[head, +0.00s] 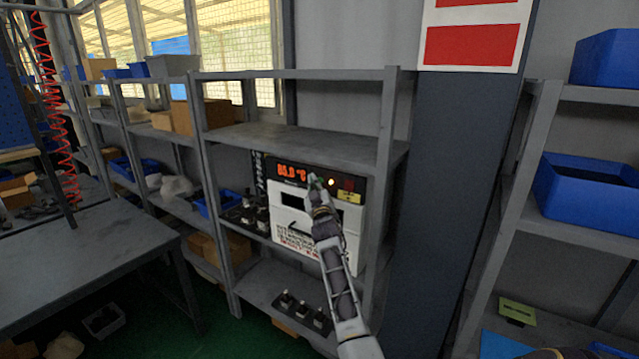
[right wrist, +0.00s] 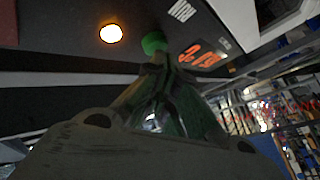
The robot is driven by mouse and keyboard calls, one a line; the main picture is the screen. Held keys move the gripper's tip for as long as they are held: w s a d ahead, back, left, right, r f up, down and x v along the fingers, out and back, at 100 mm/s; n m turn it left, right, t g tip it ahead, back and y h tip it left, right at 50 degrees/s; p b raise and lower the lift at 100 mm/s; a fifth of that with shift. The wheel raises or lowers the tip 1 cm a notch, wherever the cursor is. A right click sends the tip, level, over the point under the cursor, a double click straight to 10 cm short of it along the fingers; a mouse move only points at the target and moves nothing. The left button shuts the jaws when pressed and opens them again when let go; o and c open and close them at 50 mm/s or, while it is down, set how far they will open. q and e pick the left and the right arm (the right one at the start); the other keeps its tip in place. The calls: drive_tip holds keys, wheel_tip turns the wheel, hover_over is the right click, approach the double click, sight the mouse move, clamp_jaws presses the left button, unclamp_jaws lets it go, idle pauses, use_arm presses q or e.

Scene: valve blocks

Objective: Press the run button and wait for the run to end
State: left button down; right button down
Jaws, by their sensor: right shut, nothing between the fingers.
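The white machine (head: 287,215) with a black control panel (head: 268,168) stands on the middle shelf of the grey rack. Its orange display (head: 291,173) looks like 85.0 °C; the display also shows in the right wrist view (right wrist: 197,55). The green run button (right wrist: 154,42) is beside a "RUN" label, and a lamp (right wrist: 111,33) glows yellow-orange. My right gripper (head: 315,184) is shut and empty, its fingertips at the green button; I cannot tell whether they touch or press it. The arm covers part of the machine's front. My left gripper is not in view.
Valve blocks (head: 250,213) stand left of the machine, and several dark fittings (head: 302,308) are on the shelf below. A dark pillar (head: 445,180) rises to the right. A blue bin (head: 585,195) sits on the right rack. The grey table (head: 85,255) at left is mostly clear.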

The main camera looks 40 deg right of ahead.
drive_tip(key=shift+s+a, duration=0.1)
drive_tip(key=shift+a, duration=0.1)
idle(0.3)
drive_tip(key=shift+s+a, duration=0.35)
drive_tip(key=shift+a, duration=0.55)
drive_tip(key=shift+s+a, duration=0.4)
drive_tip(key=shift+a, duration=0.5)
drive_tip(key=shift+s+a, duration=0.35)
drive_tip(key=shift+a, duration=0.55)
